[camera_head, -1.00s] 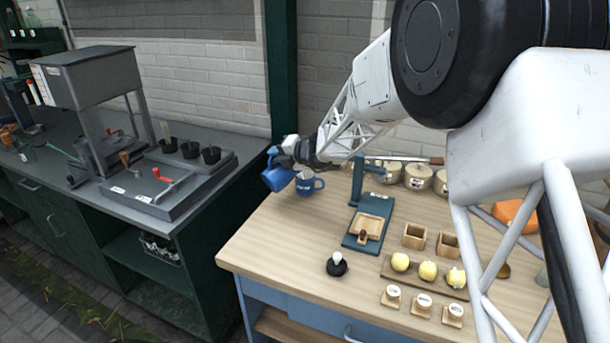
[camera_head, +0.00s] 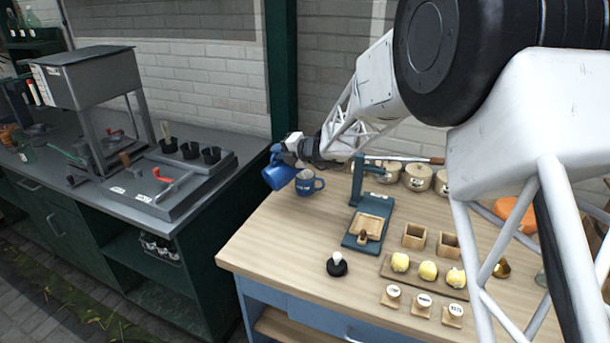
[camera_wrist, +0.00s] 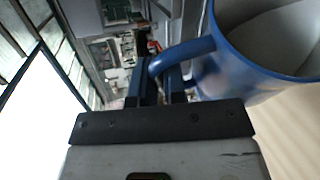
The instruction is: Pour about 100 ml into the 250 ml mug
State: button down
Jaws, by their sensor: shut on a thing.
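A blue jug (camera_head: 279,178) hangs in my gripper (camera_head: 289,150) near the back left corner of the wooden table. In the wrist view, my gripper (camera_wrist: 157,88) is shut on the handle of a blue vessel (camera_wrist: 262,85) that I take for the jug. Its grey inside shows in part; I cannot make out a liquid level. The blue mug (camera_head: 306,184) stands upright on the table, just right of the jug and close to it. A pale marking on its side is too small to read. I cannot tell the jug's exact tilt or whether anything flows.
A green stand (camera_head: 370,222) with a wooden tray is right of the mug. Lidded pots (camera_head: 418,177) stand behind it. A black-based white knob (camera_head: 337,265), wooden boxes and yellow balls are nearer the front. The table's left front is clear. A grey counter (camera_head: 65,190) lies left.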

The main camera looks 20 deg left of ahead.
aim_at(269, 169)
jog(key=shift+w+d+r+m, duration=0.15)
jog(key=shift+w+d+r, duration=0.05)
jog(key=shift+w, duration=0.2)
jog(key=shift+w+d+r+m, duration=0.15)
jog(key=shift+w+r, duration=0.05)
jog(key=shift+w, duration=0.2)
jog(key=shift+s, duration=0.1)
jog(key=s, duration=0.1)
jog(key=s+a+f+n, duration=0.1)
jog(key=s+f+n, duration=0.1)
jog(key=shift+s+a+f+t+h, duration=0.1)
jog(key=shift+a+t+h, duration=0.2)
jog(key=shift+h, duration=0.1)
jog(key=shift+s+a+f, duration=0.1)
jog(key=shift+s+f, duration=0.1)
jog(key=shift+f, duration=0.1)
jog(key=shift+s+f+n, duration=0.1)
jog(key=shift+f+n, duration=0.05)
jog(key=shift+n, duration=0.15)
jog(key=shift+s+a+f+n+t+h, duration=0.25)
jog(key=shift+s+f+n+t, duration=0.1)
jog(key=shift+f, duration=0.2)
jog(key=shift+s+a+f+n+t+h, duration=0.15)
jog(key=shift+s+f+n+t+h, duration=0.15)
jog(key=shift+f, duration=0.25)
jog(key=shift+s+f, duration=0.1)
jog(key=shift+f, duration=0.1)
